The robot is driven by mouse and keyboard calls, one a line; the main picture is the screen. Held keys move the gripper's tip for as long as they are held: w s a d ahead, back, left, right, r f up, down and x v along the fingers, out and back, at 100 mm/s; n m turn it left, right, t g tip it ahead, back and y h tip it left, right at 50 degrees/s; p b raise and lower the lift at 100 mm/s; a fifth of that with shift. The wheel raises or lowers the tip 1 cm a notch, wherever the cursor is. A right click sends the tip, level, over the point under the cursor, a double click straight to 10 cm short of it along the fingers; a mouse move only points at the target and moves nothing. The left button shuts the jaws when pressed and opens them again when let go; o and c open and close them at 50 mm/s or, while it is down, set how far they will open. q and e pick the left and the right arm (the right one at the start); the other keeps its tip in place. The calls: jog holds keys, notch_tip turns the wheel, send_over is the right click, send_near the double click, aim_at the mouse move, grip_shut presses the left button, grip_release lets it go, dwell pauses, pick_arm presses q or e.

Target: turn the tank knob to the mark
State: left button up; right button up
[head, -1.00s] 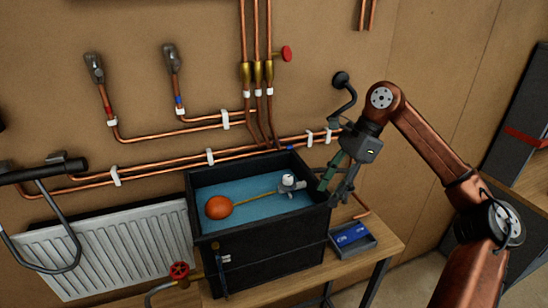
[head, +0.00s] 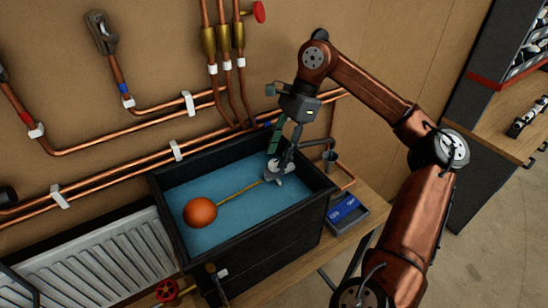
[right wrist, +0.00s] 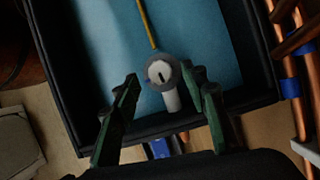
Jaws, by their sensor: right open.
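The black tank (head: 255,255) holds blue water, with an orange float (head: 200,212) on a thin yellow rod. The rod runs to a small white and grey knob (head: 274,172) at the tank's right end. In the right wrist view the knob (right wrist: 160,75) has a pale round face with a short dark line. No separate mark can be made out. My right gripper (head: 279,153) is open above the knob. In the right wrist view its two green-edged fingers stand on either side of the knob, with gaps. My left gripper is out of view.
A grey tray (head: 346,212) with a blue item sits on the bench right of the tank. Copper pipes (head: 110,190) run along the wall behind. A white radiator (head: 110,262) stands at left, and a red valve wheel (head: 166,290) is at the front.

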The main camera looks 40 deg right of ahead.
aim_at(274, 167)
jog(key=shift+x, duration=1.2)
jog(key=c, duration=0.4)
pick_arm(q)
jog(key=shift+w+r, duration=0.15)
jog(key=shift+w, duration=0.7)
pick_arm(e)
grip_shut()
